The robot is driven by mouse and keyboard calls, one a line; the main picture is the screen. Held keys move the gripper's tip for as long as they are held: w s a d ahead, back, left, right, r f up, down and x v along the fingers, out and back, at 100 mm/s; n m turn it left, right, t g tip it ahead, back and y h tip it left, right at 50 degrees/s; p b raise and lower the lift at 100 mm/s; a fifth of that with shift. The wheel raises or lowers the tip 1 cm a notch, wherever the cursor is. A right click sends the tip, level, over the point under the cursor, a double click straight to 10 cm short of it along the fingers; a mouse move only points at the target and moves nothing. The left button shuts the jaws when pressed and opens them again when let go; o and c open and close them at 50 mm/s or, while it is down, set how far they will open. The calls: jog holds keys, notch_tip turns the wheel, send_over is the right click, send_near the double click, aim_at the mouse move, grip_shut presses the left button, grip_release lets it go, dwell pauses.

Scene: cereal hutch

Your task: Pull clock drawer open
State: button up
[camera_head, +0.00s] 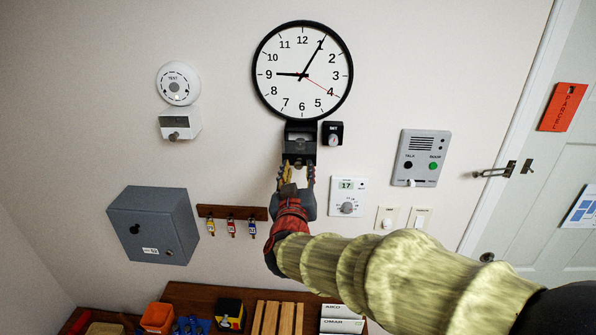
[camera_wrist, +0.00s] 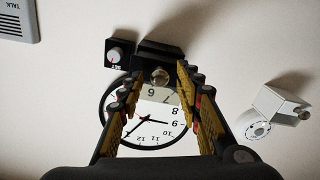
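The round white wall clock (camera_head: 302,72) with a black rim hangs high on the wall; it also shows upside down in the wrist view (camera_wrist: 150,125). The black clock drawer (camera_head: 300,143) sits just under the clock; it also shows in the wrist view (camera_wrist: 165,52). Its round metallic knob (camera_wrist: 160,76) is on the front. My gripper (camera_head: 297,172) is open just below and in front of the drawer. In the wrist view, its yellow-and-black fingers (camera_wrist: 158,82) are spread, with the knob between their tips. I cannot tell whether they touch it.
A small black SET dial (camera_head: 332,134) is close to the drawer's right. A thermostat (camera_head: 348,196) and an intercom (camera_head: 421,158) are farther right. A white wall box with a knob (camera_head: 180,124), a key rack (camera_head: 232,212) and a grey cabinet (camera_head: 153,224) are on the left.

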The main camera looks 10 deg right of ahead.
jog(key=shift+s, duration=0.1)
jog(key=v, duration=1.1)
jog(key=shift+s, duration=0.35)
jog(key=shift+a, duration=0.15)
